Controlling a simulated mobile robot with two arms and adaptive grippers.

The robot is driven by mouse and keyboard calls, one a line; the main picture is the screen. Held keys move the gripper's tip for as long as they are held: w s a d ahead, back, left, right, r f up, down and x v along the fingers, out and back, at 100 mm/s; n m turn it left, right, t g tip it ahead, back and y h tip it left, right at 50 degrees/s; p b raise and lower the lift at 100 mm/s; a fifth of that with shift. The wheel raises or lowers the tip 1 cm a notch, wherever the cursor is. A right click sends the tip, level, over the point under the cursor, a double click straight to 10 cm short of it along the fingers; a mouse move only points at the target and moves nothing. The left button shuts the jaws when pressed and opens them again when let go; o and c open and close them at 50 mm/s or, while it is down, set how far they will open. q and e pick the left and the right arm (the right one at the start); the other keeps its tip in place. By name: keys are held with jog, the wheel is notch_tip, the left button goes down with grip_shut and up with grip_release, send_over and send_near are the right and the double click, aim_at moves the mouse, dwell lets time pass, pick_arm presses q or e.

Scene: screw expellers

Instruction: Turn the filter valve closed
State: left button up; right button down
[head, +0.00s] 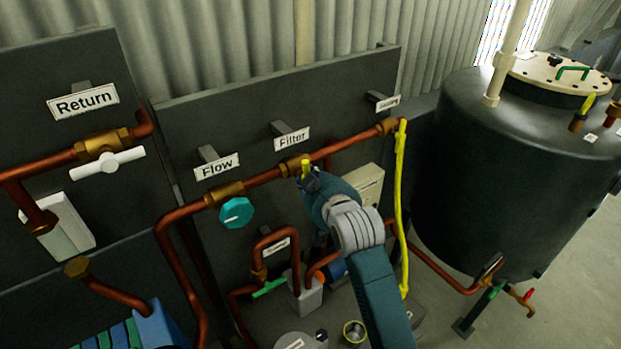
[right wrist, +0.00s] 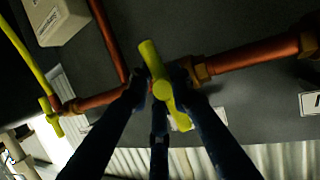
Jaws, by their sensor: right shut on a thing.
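The filter valve is a brass body (head: 292,165) on the copper pipe below the "Filter" sign (head: 291,139). Its yellow handle (head: 305,168) sticks up beside my right gripper (head: 309,182). In the right wrist view the yellow handle (right wrist: 150,58) lies roughly crosswise to the pipe. The dark fingers of my right gripper (right wrist: 160,84) are on either side of its middle, shut on it. The gripper hides part of the valve in the head view. My left gripper is not in view.
A teal knob (head: 237,212) sits under the "Flow" sign (head: 217,167), left of the filter valve. A white valve handle (head: 108,162) is at far left. A dark tank (head: 500,180) stands right.

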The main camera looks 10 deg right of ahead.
jog(key=shift+m, duration=0.4)
jog(key=shift+g+y, duration=0.3)
jog(key=c, duration=1.5)
grip_release()
jog(key=shift+c, duration=0.2)
jog(key=v, duration=1.2)
jog(key=shift+f, duration=0.15)
